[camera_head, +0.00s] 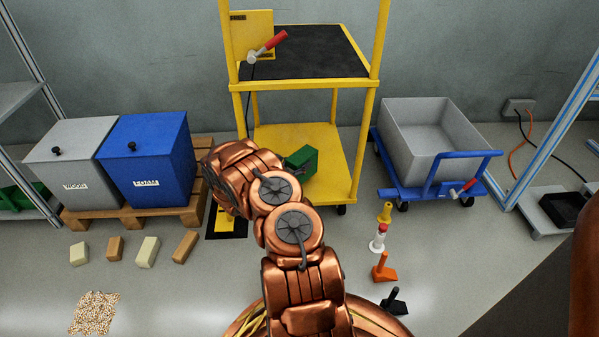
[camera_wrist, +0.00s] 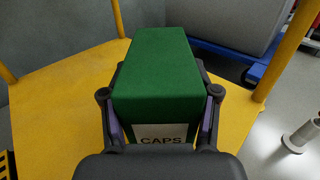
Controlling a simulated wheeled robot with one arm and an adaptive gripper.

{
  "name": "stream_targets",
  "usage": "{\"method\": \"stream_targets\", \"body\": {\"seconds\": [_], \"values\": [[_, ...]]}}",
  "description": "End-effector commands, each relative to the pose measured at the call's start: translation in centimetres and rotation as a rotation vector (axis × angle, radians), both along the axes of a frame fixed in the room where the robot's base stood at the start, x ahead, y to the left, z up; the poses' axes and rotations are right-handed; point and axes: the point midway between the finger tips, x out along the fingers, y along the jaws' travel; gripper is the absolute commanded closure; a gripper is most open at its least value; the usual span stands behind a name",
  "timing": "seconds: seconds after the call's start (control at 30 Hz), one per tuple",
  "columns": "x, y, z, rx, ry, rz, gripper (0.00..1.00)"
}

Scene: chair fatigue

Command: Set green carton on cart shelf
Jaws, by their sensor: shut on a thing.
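The green carton (camera_wrist: 162,70), labelled CAPS, is held between the fingers of my gripper (camera_wrist: 160,120) in the wrist view. In the head view the carton (camera_head: 301,162) shows just right of my wrist, in front of the yellow cart's lower shelf (camera_head: 325,145). My gripper is shut on it. In the wrist view the lower shelf (camera_wrist: 60,110) lies beneath and around the carton. I cannot tell whether the carton touches the shelf. The cart's upper shelf (camera_head: 300,52) has a black mat. My arm hides the gripper in the head view.
Yellow posts (camera_head: 362,130) stand at the cart's corners. A blue trolley with a grey tub (camera_head: 430,135) is at right. Grey (camera_head: 75,155) and blue (camera_head: 148,160) bins stand on a pallet at left. Several small coloured items, including an orange one (camera_head: 384,268), stand on the floor at right.

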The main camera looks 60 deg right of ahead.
Motion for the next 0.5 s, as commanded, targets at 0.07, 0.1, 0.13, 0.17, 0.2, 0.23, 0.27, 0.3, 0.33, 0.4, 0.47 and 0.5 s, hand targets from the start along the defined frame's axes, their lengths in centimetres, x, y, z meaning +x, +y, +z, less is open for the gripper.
{"method": "stream_targets", "body": {"seconds": [0.07,0.1,0.13,0.17,0.2,0.23,0.27,0.3,0.33,0.4,0.47,0.5], "values": [[0.0,0.0,-1.2,0.000,0.001,0.000,0.89],[0.0,0.0,-1.9,0.001,0.002,0.001,0.89],[0.0,0.1,-2.3,0.002,0.003,0.001,0.89],[0.0,0.1,-2.8,0.002,0.003,0.001,0.89],[0.0,0.1,-3.2,0.002,0.004,0.001,0.89],[0.0,0.1,-3.4,0.002,0.004,0.001,0.89],[0.0,0.1,-3.4,0.002,0.003,0.001,0.89],[0.0,0.1,-3.4,0.002,0.003,0.001,0.89],[0.0,0.0,-3.3,0.001,0.003,0.001,0.89],[0.0,0.0,-3.2,0.001,0.002,0.001,0.89],[0.0,0.0,-3.2,0.001,0.002,0.001,0.89],[0.0,0.0,-3.2,0.001,0.002,0.000,0.89]]}}
